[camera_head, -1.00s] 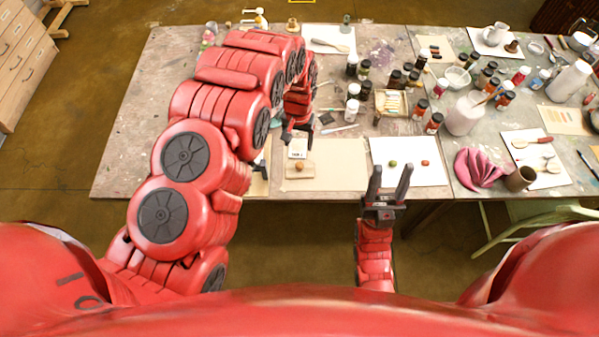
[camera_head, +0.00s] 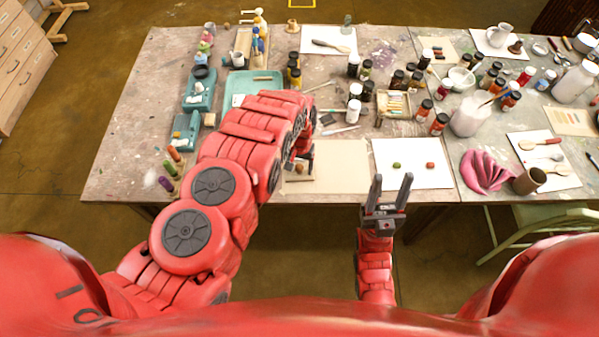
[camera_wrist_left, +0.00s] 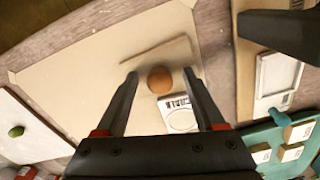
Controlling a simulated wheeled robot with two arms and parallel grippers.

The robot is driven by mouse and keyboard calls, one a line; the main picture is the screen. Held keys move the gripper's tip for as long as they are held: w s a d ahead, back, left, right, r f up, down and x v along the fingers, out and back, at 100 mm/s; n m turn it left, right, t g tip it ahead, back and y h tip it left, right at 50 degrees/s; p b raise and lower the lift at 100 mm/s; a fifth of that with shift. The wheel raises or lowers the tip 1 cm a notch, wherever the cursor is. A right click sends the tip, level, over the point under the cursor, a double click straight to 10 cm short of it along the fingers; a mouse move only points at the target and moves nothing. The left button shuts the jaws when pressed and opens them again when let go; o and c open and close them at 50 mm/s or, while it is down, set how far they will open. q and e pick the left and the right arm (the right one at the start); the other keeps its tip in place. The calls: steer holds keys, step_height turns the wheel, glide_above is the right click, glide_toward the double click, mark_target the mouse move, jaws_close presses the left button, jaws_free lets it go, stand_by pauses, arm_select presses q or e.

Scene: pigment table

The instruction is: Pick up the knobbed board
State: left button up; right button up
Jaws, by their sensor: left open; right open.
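The knobbed board (camera_head: 299,170) lies near the table's front edge, partly hidden by my left arm in the head view. Its round brown knob (camera_wrist_left: 160,79) shows clearly in the left wrist view, on a thin beige board that blends with the sheet under it. My left gripper (camera_wrist_left: 160,74) is open, with its fingertips on either side of the knob in that view. I cannot tell how far above the knob they are.
A white printed item (camera_wrist_left: 181,113) sits beside the knob in the wrist view. A beige sheet (camera_head: 340,165) and a white sheet (camera_head: 412,163) with small green and red lumps lie to the right. A teal tray (camera_head: 237,86) and several jars stand farther back.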

mark_target(300, 166)
arm_select(q)
steer(key=shift+r, duration=0.1)
jaws_close()
stand_by(0.4)
steer(key=shift+r+b, duration=1.15)
steer(key=shift+r, duration=0.4)
steer(key=s+d+r+p, duration=0.1)
steer(key=s+d+p, duration=0.1)
steer(key=s+p, duration=0.5)
steer(key=s+d+r+p, duration=0.1)
steer(key=s+d+p, duration=0.2)
steer(key=s+p, duration=0.4)
steer(key=shift+s, duration=0.6)
